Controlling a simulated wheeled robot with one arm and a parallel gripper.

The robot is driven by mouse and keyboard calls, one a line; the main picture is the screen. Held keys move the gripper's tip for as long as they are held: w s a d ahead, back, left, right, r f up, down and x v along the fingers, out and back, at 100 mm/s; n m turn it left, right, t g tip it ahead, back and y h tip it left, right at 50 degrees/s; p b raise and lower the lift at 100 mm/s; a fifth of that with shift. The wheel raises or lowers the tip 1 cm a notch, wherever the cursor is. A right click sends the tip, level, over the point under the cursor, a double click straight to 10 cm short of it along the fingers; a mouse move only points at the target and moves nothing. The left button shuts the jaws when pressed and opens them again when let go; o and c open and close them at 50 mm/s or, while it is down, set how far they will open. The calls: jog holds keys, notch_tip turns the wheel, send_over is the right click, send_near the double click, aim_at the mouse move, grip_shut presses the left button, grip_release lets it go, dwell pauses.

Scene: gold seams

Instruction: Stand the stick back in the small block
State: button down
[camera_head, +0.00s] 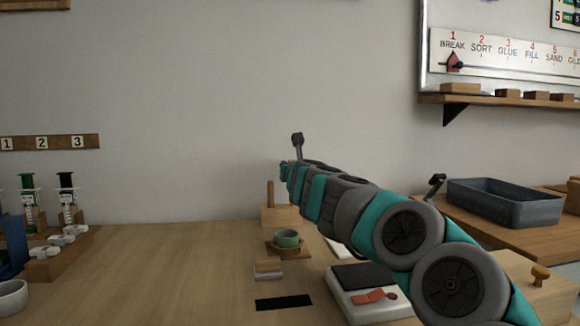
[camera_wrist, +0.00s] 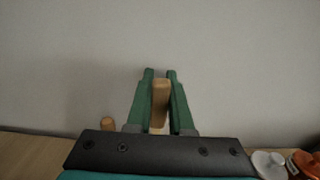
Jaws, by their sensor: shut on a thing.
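My gripper (camera_wrist: 160,75) is shut on a pale wooden stick (camera_wrist: 160,100), held upright between the green fingers in the wrist view. In the head view my gripper (camera_head: 284,168) is at the far end of my arm, and the stick in it cannot be made out. A small wooden block (camera_head: 281,216) sits at the back of the table, below and close to my gripper, partly hidden by my arm. A wooden peg (camera_head: 270,194) stands upright at its left end. A rounded wooden tip (camera_wrist: 107,124), perhaps that peg, shows left of the fingers in the wrist view.
A green cup (camera_head: 287,238) on a wooden stand is in front of the block. A white device (camera_head: 365,304) with a dark pad and a grey tray (camera_head: 505,203) lie to the right. A rack (camera_head: 55,258) stands at left. The table between is mostly clear.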

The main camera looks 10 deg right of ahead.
jog(key=shift+f+b, duration=1.95)
jog(key=shift+f, duration=0.1)
dwell(1.3)
jog(key=c, duration=0.7)
grip_release()
jog(key=shift+c, duration=0.2)
jog(key=shift+s, duration=0.1)
jog(key=shift+s+f+b, duration=0.1)
jog(key=shift+s+b, duration=0.3)
jog(key=shift+s, duration=0.45)
jog(key=s+b, duration=0.1)
jog(key=s, duration=0.2)
jog(key=shift+s, duration=0.15)
